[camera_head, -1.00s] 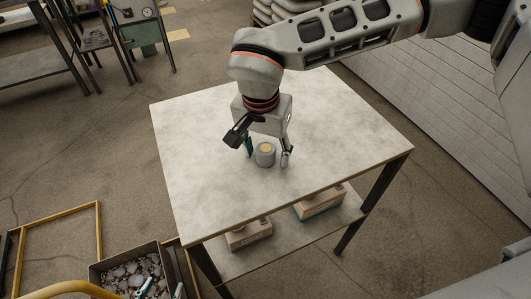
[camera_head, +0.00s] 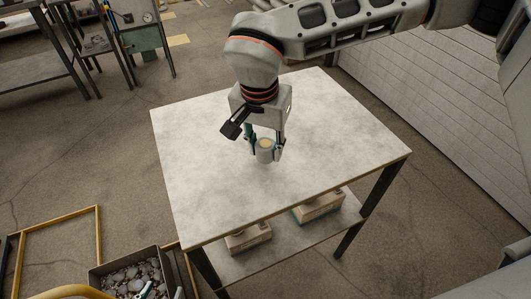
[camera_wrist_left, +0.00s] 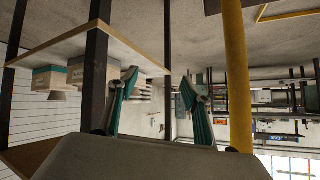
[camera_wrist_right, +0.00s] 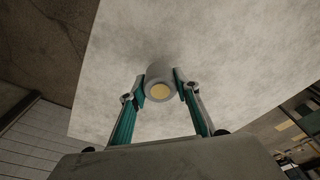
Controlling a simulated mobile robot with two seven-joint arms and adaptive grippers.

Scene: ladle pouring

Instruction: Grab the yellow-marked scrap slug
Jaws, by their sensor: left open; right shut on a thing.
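The scrap slug (camera_head: 265,155) is a short grey cylinder with a yellow mark on its top face. It stands on the pale table (camera_head: 340,130). My right gripper (camera_head: 265,152) comes down from above and is shut on its sides. In the right wrist view the slug (camera_wrist_right: 160,92) sits between the two fingertips (camera_wrist_right: 160,90), its yellow face toward the camera. My left gripper (camera_wrist_left: 160,80) is open and empty in its wrist view, beside a yellow post. In the head view its fingers (camera_head: 162,291) show at the bottom left, over a bin.
The dark bin (camera_head: 105,283) at the bottom left holds several grey pieces. A yellow frame (camera_head: 97,240) stands beside it. Boxes (camera_head: 318,207) sit on the shelf under the table. The rest of the tabletop is clear.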

